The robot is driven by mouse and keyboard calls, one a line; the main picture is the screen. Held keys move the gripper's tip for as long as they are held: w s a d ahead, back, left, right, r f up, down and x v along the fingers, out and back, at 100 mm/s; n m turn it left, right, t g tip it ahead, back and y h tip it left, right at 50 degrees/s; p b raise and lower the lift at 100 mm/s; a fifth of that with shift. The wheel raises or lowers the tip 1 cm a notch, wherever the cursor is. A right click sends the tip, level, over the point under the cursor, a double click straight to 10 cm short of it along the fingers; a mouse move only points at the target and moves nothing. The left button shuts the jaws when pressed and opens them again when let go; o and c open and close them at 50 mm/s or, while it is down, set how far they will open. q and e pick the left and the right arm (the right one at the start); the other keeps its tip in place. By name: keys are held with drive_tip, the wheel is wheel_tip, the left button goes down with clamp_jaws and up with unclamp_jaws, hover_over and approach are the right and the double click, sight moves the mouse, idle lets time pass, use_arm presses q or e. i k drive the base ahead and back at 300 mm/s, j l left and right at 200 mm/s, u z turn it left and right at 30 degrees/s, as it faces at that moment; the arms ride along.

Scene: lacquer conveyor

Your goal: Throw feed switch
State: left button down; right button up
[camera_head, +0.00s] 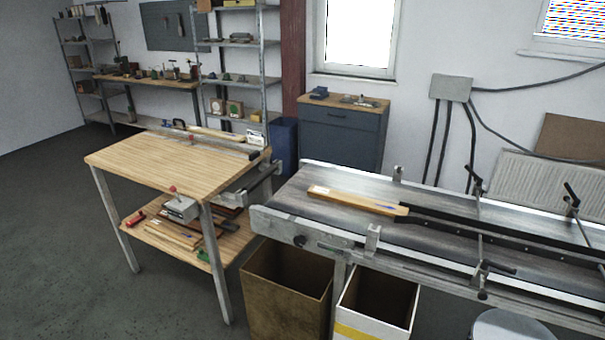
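A small grey box (181,209) with a red-tipped lever (173,190) shows below the wooden table's top, near its front right leg. It looks like the feed switch, though I see no readable label. Its lever stands roughly upright, leaning slightly left. I cannot tell whether the box rests on the lower shelf or is fixed to the table. The conveyor (310,213) runs from the middle to the right edge, with a light wooden strip (357,201) on its belt. Neither of my grippers is in view.
The wooden table (165,165) stands left of the conveyor; its lower shelf holds boards and tools. A brown bin (285,290) and a white bin with a yellow stripe (350,318) stand below the conveyor's near end. The floor (60,250) at left is clear.

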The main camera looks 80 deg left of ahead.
sight(173, 189)
drive_tip(key=u, duration=3.75)
drive_tip(key=i+j+z, duration=0.1)
drive_tip(key=z, duration=0.55)
drive_tip(key=i+j+z, duration=0.25)
drive_tip(key=j+z, duration=0.25)
drive_tip(key=i+j+z, duration=0.1)
drive_tip(key=j+z, duration=0.15)
drive_tip(key=j, duration=0.2)
drive_tip(key=i+j+z, duration=0.15)
drive_tip(key=j, duration=0.65)
drive_tip(key=i+j+z, duration=0.1)
drive_tip(key=j, duration=0.75)
drive_tip(key=i+j+z, duration=0.15)
drive_tip(key=j, duration=1.7)
